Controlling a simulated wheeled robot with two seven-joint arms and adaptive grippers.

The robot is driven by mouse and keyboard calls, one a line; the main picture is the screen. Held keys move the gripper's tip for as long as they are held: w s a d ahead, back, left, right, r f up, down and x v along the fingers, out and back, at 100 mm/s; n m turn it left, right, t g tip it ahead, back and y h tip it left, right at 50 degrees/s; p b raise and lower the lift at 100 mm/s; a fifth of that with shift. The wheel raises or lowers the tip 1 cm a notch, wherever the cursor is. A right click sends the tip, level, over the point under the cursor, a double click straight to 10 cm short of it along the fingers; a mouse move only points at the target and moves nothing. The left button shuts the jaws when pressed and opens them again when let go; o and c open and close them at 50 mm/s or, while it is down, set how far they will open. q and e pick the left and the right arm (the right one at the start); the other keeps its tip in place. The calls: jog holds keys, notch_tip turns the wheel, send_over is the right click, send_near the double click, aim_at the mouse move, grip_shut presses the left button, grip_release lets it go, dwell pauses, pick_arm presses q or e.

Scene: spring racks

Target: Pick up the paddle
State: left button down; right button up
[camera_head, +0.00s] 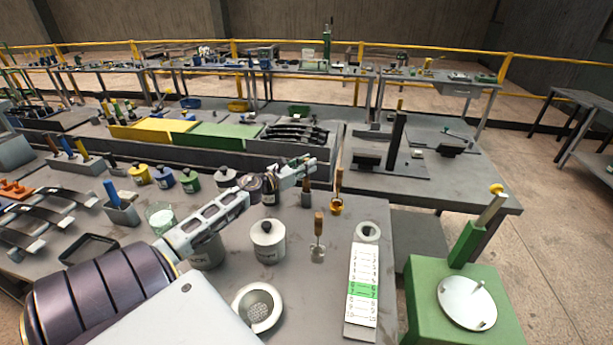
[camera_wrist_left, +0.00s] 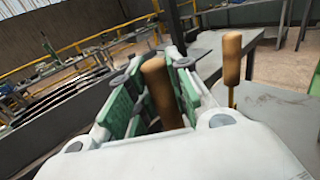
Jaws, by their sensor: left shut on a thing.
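My left gripper (camera_head: 300,175) reaches across the bench from the left. It is shut on an upright tool with a brown wooden handle, which I take as the paddle (camera_head: 306,196). In the left wrist view the handle (camera_wrist_left: 163,95) stands between the green-padded fingers (camera_wrist_left: 152,92). The paddle's lower end is hidden in both views. My right gripper is not in view.
A white lidded pot (camera_head: 267,245) and a numbered chart (camera_head: 362,270) are nearer.

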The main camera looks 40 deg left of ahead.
pick_arm(q)
jog(key=shift+r, duration=0.1)
jog(key=shift+r+p, duration=0.55)
jog(key=shift+r, duration=4.5)
